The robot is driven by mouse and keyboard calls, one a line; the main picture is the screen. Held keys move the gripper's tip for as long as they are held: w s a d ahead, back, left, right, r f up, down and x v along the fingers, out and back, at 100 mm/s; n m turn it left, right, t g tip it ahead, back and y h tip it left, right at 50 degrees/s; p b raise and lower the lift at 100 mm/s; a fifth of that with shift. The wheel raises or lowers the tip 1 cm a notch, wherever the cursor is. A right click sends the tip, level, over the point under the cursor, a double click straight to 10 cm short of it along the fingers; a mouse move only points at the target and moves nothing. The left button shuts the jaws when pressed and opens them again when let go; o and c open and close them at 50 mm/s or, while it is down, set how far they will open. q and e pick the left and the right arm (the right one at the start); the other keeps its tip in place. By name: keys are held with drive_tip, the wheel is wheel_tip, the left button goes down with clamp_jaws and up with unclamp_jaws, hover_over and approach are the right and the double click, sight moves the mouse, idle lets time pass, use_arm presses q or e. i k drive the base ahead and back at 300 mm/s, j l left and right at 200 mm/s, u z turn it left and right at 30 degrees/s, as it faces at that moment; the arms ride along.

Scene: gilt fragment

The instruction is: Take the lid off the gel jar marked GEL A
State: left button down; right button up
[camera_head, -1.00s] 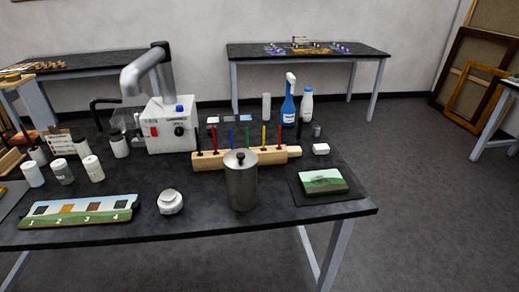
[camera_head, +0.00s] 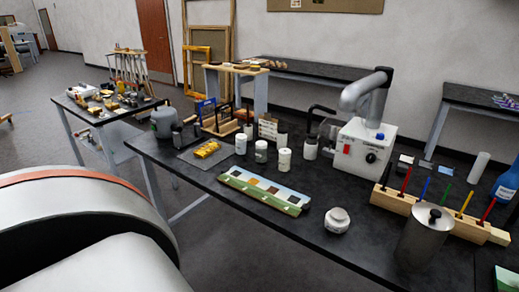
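Several white-lidded jars stand on the dark bench: a left jar (camera_head: 241,144), a greenish-grey-bodied jar (camera_head: 261,152), a white jar (camera_head: 284,160) and a jar further back (camera_head: 310,149). Their lids appear to be on. A separate squat white jar (camera_head: 337,222) stands nearer the front edge. The labels are too small to read, so I cannot tell which one is GEL A. Neither of my grippers is in view. A white link of my own arm fills the lower left corner.
Another table (camera_head: 107,111) stands at the back left.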

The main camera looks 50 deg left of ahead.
sight(261, 155)
drive_tip(key=u, duration=1.5)
drive_tip(key=z, duration=0.5)
drive_tip(key=j+z, duration=0.5)
drive_tip(key=z, duration=0.2)
drive_tip(key=k+j+z, duration=0.1)
drive_tip(key=j+z, duration=0.2)
drive_tip(key=k+j+z, duration=0.25)
drive_tip(key=j, duration=0.2)
drive_tip(key=k+j+z, duration=0.25)
drive_tip(key=j, duration=0.15)
drive_tip(key=k+j, duration=0.25)
drive_tip(key=j, duration=0.2)
drive_tip(key=k+j+z, duration=0.15)
drive_tip(key=j, duration=0.3)
drive_tip(key=k+j, duration=0.35)
drive_tip(key=k+j+z, duration=0.1)
drive_tip(key=k+j, duration=0.15)
drive_tip(key=j, duration=0.25)
